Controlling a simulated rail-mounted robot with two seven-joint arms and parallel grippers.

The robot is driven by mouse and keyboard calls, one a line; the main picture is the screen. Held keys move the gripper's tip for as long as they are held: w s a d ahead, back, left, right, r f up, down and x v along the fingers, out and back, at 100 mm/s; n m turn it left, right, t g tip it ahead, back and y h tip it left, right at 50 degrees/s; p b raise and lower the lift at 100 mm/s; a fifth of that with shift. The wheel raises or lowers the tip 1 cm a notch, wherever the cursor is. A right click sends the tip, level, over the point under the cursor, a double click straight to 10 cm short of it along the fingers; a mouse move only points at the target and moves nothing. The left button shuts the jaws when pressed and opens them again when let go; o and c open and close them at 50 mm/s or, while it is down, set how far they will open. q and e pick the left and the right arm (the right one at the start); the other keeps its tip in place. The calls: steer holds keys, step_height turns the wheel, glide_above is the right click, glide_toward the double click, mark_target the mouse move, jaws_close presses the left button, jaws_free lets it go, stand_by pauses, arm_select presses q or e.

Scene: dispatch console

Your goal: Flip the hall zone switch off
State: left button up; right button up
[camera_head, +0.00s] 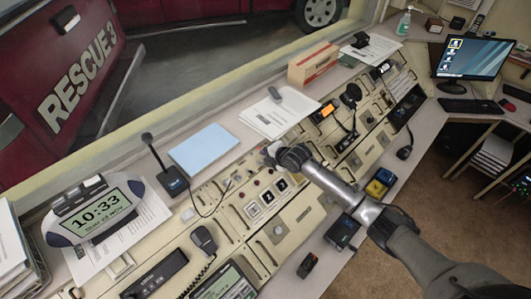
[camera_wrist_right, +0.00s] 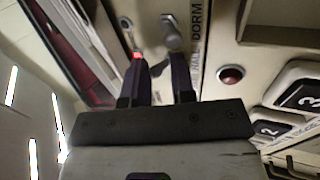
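A metal toggle switch (camera_wrist_right: 171,32) shows in the right wrist view, just beyond my right fingertips, beside a strip of sideways lettering with HALL (camera_wrist_right: 196,52) and DORM (camera_wrist_right: 197,14). A small red light (camera_wrist_right: 136,56) glows by the left finger. My right gripper (camera_wrist_right: 162,72) has its two dark fingers apart with nothing between them; I cannot tell whether a tip touches the lever. In the head view my right gripper (camera_head: 270,153) is over the console's upper panel and hides the switch. My left gripper is not in view.
A red round lamp (camera_wrist_right: 231,74) and numbered buttons (camera_wrist_right: 300,95) are right of the fingers. In the head view, a desk microphone (camera_head: 172,178), a blue folder (camera_head: 203,149), papers (camera_head: 265,122) and a clock (camera_head: 95,212) lie along the ledge.

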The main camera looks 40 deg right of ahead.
steer(key=shift+s+f, duration=0.1)
steer(key=shift+s, duration=0.1)
steer(key=shift+s+d+f, duration=0.1)
steer(key=shift+s+f, duration=0.3)
steer(key=shift+s, duration=0.05)
steer(key=shift+p, duration=0.3)
steer(key=shift+s+r+p, duration=0.1)
steer(key=shift+r+p, duration=0.35)
steer(key=shift+r, duration=0.05)
steer(key=s+r+p, duration=0.1)
steer(key=p, duration=0.1)
steer(key=s+r+p, duration=0.1)
steer(key=r+p, duration=0.1)
steer(key=p, duration=0.1)
steer(key=shift+s+d+r, duration=0.15)
steer(key=shift+r, duration=0.15)
steer(key=shift+s+r+p, duration=0.3)
steer(key=shift+s+p, duration=0.05)
steer(key=shift+p, duration=0.25)
